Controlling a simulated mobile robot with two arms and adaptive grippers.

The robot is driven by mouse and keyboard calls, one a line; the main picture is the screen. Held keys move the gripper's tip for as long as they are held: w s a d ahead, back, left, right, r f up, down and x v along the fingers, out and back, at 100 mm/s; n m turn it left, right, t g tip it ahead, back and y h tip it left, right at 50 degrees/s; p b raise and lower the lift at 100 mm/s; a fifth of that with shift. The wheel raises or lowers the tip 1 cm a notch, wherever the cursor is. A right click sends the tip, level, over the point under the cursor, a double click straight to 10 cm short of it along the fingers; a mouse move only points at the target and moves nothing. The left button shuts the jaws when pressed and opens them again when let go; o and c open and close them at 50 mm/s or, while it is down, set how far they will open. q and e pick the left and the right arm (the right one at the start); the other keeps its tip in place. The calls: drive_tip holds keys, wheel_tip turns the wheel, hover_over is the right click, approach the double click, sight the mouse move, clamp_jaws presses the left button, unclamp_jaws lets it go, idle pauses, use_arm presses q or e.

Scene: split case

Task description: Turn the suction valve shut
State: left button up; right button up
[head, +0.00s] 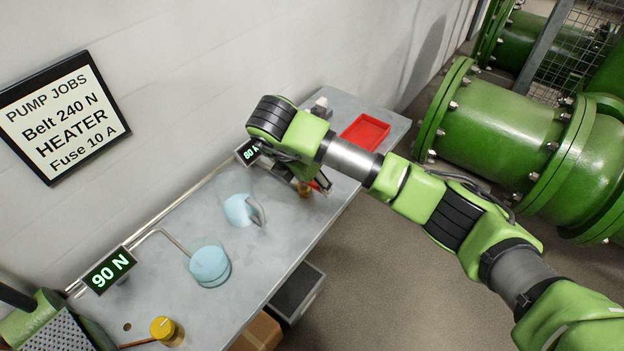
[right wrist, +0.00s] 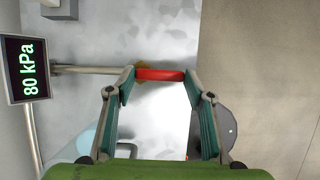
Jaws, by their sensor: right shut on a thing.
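The suction valve shows as a red handle (right wrist: 160,75) at the end of a thin pipe in the right wrist view. The handle lies crosswise between the fingertips of my right gripper (right wrist: 159,82), which is shut on it. In the head view the right gripper (head: 313,182) reaches down over the bench, and a bit of the red handle (head: 321,186) and brass body (head: 305,190) show beside it. My arm partly hides the valve there. A gauge (right wrist: 28,68) beside the pipe reads 80 kPa.
The grey bench (head: 300,235) runs along the wall. On it stand two vessels of blue liquid (head: 209,264), a 90 N display (head: 109,270), a yellow-capped item (head: 163,328) and a red tray (head: 365,131). Big green pipes (head: 500,120) stand at right, with open floor between.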

drive_tip(key=o, duration=1.1)
drive_tip(key=v, duration=1.2)
